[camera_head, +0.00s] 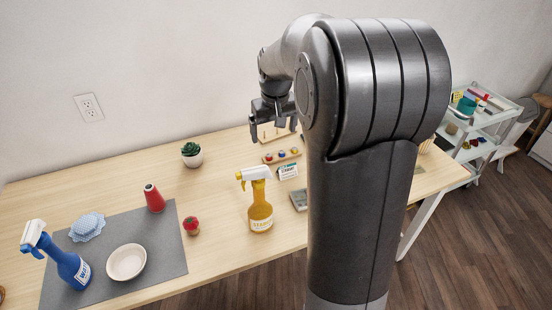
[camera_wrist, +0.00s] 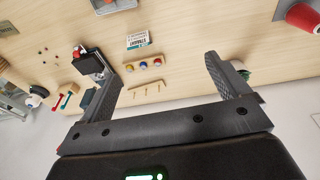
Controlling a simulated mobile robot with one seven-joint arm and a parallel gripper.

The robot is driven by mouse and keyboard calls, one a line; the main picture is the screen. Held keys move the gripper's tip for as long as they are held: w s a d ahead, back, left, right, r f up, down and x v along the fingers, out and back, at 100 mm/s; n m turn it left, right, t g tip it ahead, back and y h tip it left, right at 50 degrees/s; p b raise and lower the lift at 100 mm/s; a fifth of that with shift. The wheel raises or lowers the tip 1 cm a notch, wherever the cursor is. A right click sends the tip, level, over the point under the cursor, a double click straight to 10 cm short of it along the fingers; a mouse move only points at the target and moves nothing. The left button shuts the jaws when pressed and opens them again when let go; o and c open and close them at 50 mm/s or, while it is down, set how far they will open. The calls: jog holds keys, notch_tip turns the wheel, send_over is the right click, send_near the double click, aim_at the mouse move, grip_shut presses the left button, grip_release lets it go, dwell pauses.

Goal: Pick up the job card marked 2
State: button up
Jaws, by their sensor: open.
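A small white and green card (camera_head: 288,170) with dark print stands on the wooden table, behind and to the right of the amber spray bottle. It also shows in the wrist view (camera_wrist: 137,40), near the top middle. Its print is too small for me to read a number. My gripper (camera_head: 273,128) is open and empty above the back of the table, beyond the card. In the wrist view its two fingers (camera_wrist: 158,60) are wide apart, with the card beyond the fingertips and apart from them.
A wooden holder with coloured spools (camera_head: 281,156) sits just behind the card, and a wooden peg rack (camera_head: 272,133) is farther back. The amber spray bottle (camera_head: 261,210) and a grey device (camera_head: 299,200) stand close in front. My arm hides the table's right part.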

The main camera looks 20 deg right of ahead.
jog(key=w+d+f+g, duration=0.1)
jog(key=w+d+f, duration=0.35)
jog(key=f, duration=0.25)
jog(key=w+d+f+g, duration=0.1)
jog(key=w+d+f, duration=0.3)
jog(key=w+f, duration=0.15)
send_over(287, 166)
notch_tip(287, 166, down, 8)
jog(key=shift+d+f, duration=0.15)
jog(key=shift+f, duration=0.05)
jog(key=shift+w+f, duration=0.2)
jog(key=shift+f, duration=2.65)
jog(key=c, duration=1)
